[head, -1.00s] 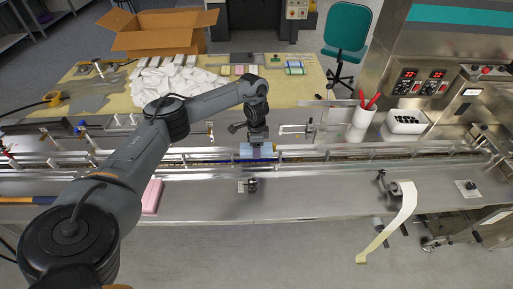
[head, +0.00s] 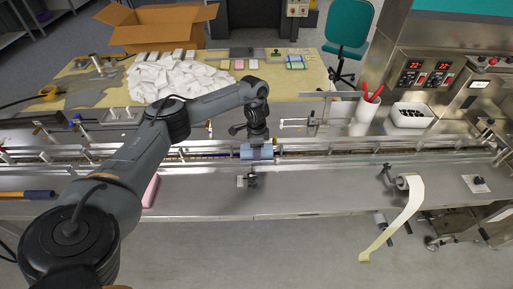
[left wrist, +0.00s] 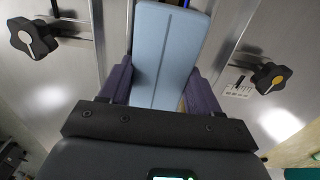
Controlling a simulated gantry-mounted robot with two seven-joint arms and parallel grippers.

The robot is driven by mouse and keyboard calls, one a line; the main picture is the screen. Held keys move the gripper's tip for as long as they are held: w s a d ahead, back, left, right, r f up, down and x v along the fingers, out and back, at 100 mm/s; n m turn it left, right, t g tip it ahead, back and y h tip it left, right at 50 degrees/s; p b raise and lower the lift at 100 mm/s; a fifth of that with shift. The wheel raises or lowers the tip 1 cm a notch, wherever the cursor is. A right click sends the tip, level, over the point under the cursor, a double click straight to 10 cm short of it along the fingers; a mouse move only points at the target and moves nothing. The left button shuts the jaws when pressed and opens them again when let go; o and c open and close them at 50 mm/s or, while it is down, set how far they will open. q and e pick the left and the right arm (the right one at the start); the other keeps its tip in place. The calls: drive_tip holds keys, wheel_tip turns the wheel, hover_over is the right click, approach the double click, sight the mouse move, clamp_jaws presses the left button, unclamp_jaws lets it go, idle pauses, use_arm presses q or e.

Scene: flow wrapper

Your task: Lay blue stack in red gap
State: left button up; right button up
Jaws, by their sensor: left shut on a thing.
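The light blue stack (head: 247,152) is at the conveyor channel, near the middle of the head view. In the left wrist view the blue stack (left wrist: 168,50) is a long flat block with a dark line along it. My left gripper (head: 257,148) is shut on it, with one purple finger on each side in the left wrist view (left wrist: 160,88). I cannot tell whether the stack rests on the channel floor. The red gap cannot be made out in either view. My right gripper is not in view.
Metal rails (head: 370,152) run along both sides of the channel. A pink block (head: 151,192) lies on the front deck, partly behind my arm. A black knob (head: 251,180) stands just in front of the stack. A white cup with red pens (head: 364,112) stands behind the rails.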

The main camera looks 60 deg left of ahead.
use_arm(q)
drive_tip(key=shift+f, duration=0.1)
drive_tip(key=o, duration=0.9)
drive_tip(key=shift+o, duration=0.9)
drive_tip(key=shift+s+f, duration=0.15)
drive_tip(key=shift+a+f, duration=0.1)
